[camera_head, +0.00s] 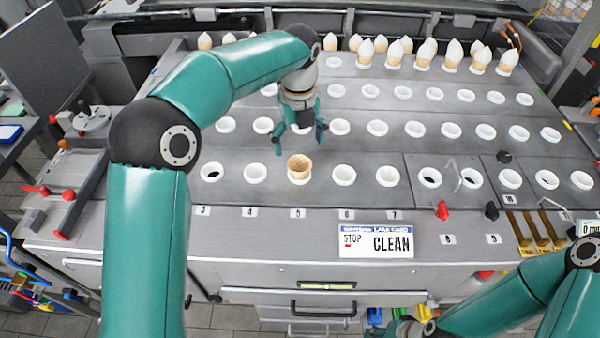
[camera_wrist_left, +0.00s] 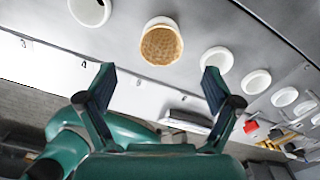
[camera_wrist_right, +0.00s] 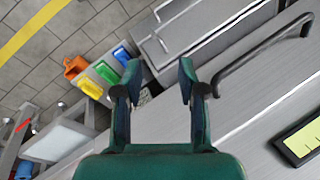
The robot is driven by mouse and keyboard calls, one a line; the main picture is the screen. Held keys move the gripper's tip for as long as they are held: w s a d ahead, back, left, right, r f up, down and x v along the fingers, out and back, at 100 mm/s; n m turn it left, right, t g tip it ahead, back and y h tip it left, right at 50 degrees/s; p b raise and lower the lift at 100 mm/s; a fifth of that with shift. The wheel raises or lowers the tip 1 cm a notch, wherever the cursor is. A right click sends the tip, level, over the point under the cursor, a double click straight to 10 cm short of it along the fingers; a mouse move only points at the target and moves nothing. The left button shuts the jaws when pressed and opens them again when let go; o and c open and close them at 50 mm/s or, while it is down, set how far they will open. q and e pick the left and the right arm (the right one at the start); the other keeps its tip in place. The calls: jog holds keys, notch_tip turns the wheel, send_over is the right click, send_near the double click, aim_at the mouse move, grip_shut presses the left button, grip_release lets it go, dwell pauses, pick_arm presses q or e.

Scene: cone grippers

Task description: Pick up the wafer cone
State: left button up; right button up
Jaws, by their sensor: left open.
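The empty wafer cone (camera_head: 299,164) stands upright in a white holder ring (camera_head: 298,181) in the front row, above the label 5. My left gripper (camera_head: 299,138) is open and empty, pointing down over the row behind the cone. In the left wrist view the cone (camera_wrist_left: 160,45) shows its open waffle mouth, beyond the spread fingertips (camera_wrist_left: 158,72) and apart from them. My right gripper (camera_wrist_right: 158,64) is open and empty in the right wrist view, over the bench front and floor.
Rows of empty white rings surround the cone; a neighbouring ring (camera_head: 344,175) is to its right. Several filled cones (camera_head: 425,52) stand in the back row. A CLEAN sign (camera_head: 376,242) is on the front edge. A drawer handle (camera_wrist_right: 262,55) juts out near my right gripper.

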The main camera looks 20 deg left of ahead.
aim_at(300, 163)
pick_arm(q)
notch_tip(300, 163, down, 8)
jog(key=shift+d+f+p, duration=0.1)
jog(key=shift+p, duration=0.5)
jog(key=c, duration=0.9)
